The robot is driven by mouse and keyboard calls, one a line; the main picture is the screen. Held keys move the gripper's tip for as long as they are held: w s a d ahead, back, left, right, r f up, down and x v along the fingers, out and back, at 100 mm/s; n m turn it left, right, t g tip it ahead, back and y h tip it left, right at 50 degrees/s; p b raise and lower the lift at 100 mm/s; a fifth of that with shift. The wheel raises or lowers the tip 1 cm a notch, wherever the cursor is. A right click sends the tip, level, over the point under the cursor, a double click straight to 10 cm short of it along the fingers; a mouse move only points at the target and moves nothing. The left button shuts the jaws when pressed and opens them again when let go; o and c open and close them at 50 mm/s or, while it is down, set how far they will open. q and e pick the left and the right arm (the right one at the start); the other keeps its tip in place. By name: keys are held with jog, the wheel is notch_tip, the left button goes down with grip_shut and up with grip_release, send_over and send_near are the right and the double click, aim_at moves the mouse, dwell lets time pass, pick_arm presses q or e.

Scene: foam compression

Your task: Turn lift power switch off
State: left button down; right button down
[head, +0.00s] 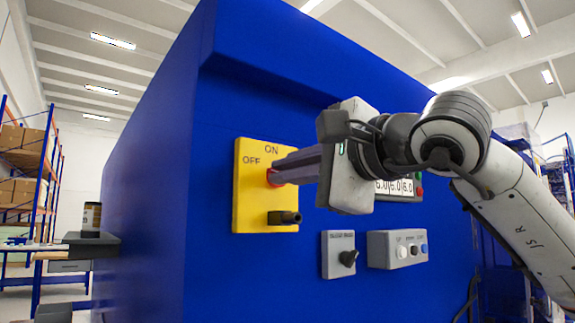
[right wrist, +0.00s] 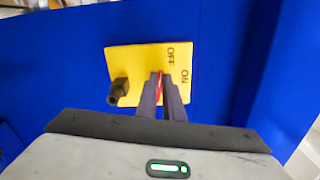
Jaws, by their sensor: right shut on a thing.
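The yellow switch plate (head: 245,200), marked ON and OFF, is fixed to the blue machine wall in the middle of the head view. Its red switch (head: 271,179) is mostly hidden by my fingers. In the right wrist view the yellow plate (right wrist: 130,62) shows the red switch (right wrist: 161,84) as a thin strip between my two fingers. My right gripper (head: 277,172) comes in from the right and is shut on the red switch. I cannot tell whether the switch points to ON or OFF. My left gripper is not in view.
A black knob (head: 285,217) sticks out low on the yellow plate. A grey selector box (head: 338,255) and a grey button box (head: 398,249) sit below right. A number display (head: 396,187) is partly behind my right wrist. A shelf with a dark cup (head: 91,217) stands left.

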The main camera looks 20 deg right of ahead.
jog(key=shift+f+n, duration=0.15)
jog(key=shift+n, duration=0.95)
jog(key=c, duration=1.9)
grip_release()
jog(key=shift+s, duration=0.1)
jog(key=v, duration=1)
jog(key=shift+b, duration=0.45)
